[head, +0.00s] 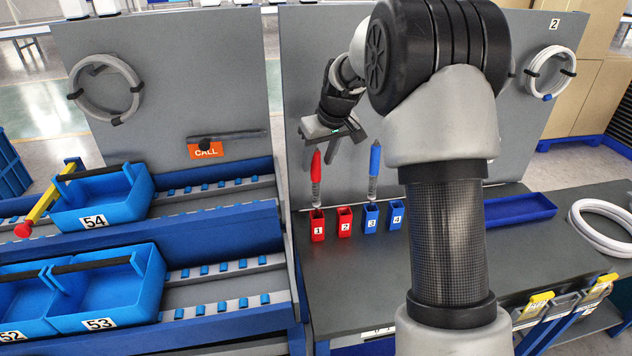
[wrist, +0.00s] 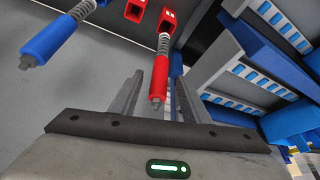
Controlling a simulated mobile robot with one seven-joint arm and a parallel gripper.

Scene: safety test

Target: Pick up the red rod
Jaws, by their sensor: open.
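The red rod (head: 316,163) stands upright at the back of the grey workbench, its spring end over the red holder marked 1 (head: 317,228). In the wrist view the red rod (wrist: 160,76) appears between my two fingers, its grey tip toward the palm. My gripper (head: 349,143) is open and empty, close to the rod's top in the head view. The wrist view shows my gripper (wrist: 160,80) with its fingers spread to either side of the rod. I see no contact; whether the rod is truly between the fingers in depth is unclear.
A blue rod (head: 375,159) stands close by, to the right, over the blue holder marked 3 (head: 370,218). A grey panel (head: 480,140) rises behind the bench. A blue tray (head: 520,211) lies at right. The bench front (head: 355,280) is clear.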

